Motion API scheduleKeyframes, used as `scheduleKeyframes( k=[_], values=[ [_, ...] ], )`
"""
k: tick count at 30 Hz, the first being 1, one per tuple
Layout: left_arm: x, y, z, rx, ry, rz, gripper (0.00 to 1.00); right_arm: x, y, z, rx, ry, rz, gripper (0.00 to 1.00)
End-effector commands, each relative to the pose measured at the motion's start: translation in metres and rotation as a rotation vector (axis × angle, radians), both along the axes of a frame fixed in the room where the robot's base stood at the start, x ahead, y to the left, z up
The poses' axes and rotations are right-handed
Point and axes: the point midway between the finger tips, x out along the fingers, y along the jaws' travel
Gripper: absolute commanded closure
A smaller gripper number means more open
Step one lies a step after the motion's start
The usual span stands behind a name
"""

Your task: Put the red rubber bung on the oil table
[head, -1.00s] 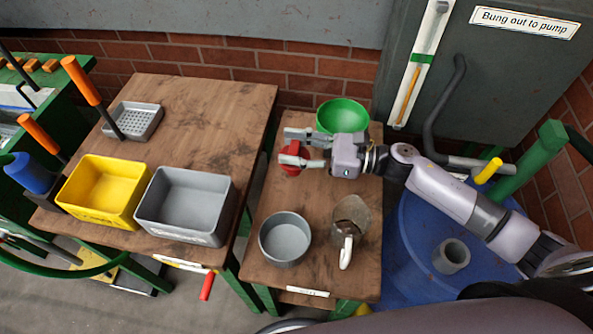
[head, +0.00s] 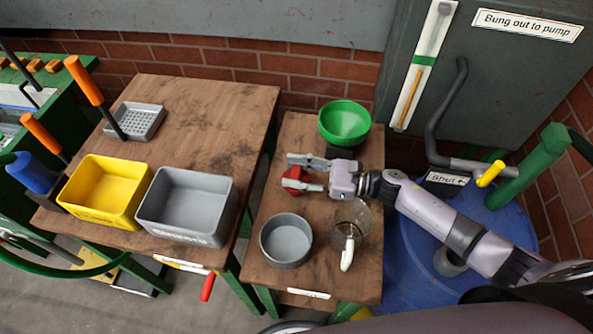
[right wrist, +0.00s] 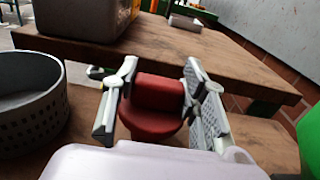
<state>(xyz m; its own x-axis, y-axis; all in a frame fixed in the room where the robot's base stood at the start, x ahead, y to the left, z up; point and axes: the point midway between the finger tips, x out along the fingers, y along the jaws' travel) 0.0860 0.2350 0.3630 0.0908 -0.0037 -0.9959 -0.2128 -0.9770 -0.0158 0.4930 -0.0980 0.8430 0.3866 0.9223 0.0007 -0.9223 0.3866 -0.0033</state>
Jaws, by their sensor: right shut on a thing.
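My right gripper (head: 304,173) is shut on the red rubber bung (head: 291,180), over the small wooden table (head: 268,213) on the right. In the right wrist view the red bung (right wrist: 156,106) sits between the two fingers of my right gripper (right wrist: 158,100). It is low over the wood or touching it; I cannot tell which. The table's front label is too small to read, so I cannot confirm that it is the oil table. My left gripper is not in view.
The small table also holds a green funnel (head: 344,120), a grey round bowl (head: 286,243) and a clear jug (head: 352,220). A larger table (head: 222,112) on the left holds yellow (head: 113,170) and grey (head: 197,182) bins. A blue drum (head: 400,262) stands at right.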

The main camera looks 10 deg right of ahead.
Motion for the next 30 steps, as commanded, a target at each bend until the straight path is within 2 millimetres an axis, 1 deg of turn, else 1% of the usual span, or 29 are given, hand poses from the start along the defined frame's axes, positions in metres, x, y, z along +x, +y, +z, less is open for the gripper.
scheduleKeyframes(
  k=[1, 2, 10, 11, 19, 23, 24, 26, 30],
  values=[
    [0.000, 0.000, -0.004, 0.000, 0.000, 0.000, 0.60, 0.000, 0.000, -0.003, 0.000, 0.000, 0.000, 1.00],
    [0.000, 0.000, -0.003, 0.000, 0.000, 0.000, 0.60, 0.000, 0.000, -0.003, -0.001, 0.000, 0.000, 0.59],
    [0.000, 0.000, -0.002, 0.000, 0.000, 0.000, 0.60, 0.000, 0.000, -0.002, -0.001, 0.000, 0.000, 0.42],
    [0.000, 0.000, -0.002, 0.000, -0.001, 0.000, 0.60, 0.000, 0.000, -0.002, -0.001, 0.000, 0.000, 0.40],
    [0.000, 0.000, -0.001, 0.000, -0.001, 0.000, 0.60, 0.000, 0.000, -0.001, -0.001, 0.000, 0.000, 0.40],
    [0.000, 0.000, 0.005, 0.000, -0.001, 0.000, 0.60, 0.000, 0.000, 0.005, 0.000, 0.000, 0.000, 0.40],
    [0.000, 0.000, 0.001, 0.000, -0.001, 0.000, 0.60, -0.002, -0.005, 0.000, -0.001, 0.002, -0.001, 0.40],
    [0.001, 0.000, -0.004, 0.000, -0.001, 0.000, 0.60, -0.006, -0.015, -0.002, -0.003, 0.002, -0.002, 0.40],
    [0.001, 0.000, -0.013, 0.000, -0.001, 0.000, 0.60, -0.018, -0.043, -0.003, -0.004, 0.003, -0.002, 0.40]
  ],
)
